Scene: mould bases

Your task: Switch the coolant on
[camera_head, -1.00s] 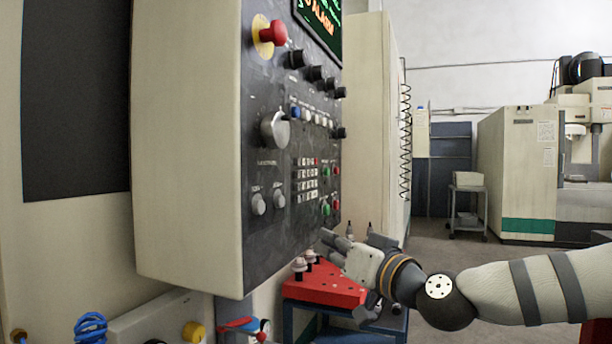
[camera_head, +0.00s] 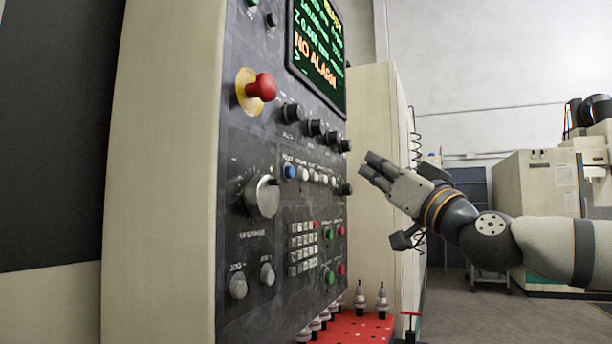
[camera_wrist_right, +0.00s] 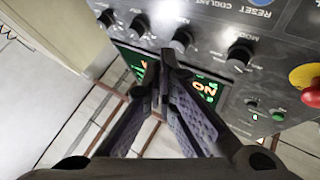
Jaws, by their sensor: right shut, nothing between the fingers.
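The machine's dark control panel (camera_head: 265,215) fills the middle of the head view. A row of small buttons crosses it, with a blue one (camera_head: 289,172) at the left and pale ones (camera_head: 304,174) beside it. In the right wrist view a COOLANT label (camera_wrist_right: 231,19) shows on the panel, next to the RESET label by a blue button (camera_wrist_right: 262,2). My right gripper (camera_head: 368,168) is shut and empty, its fingertips right of the panel at about the height of the button row. In the wrist view its fingers (camera_wrist_right: 166,72) meet in front of the screen. My left gripper is out of view.
A red emergency stop (camera_head: 262,87), black knobs (camera_head: 292,113), a large grey dial (camera_head: 263,196) and a keypad (camera_head: 302,246) surround the buttons. The screen (camera_head: 320,50) reads NO ALARM. A red tray (camera_head: 350,328) with tool holders stands below. Space right of the panel is open.

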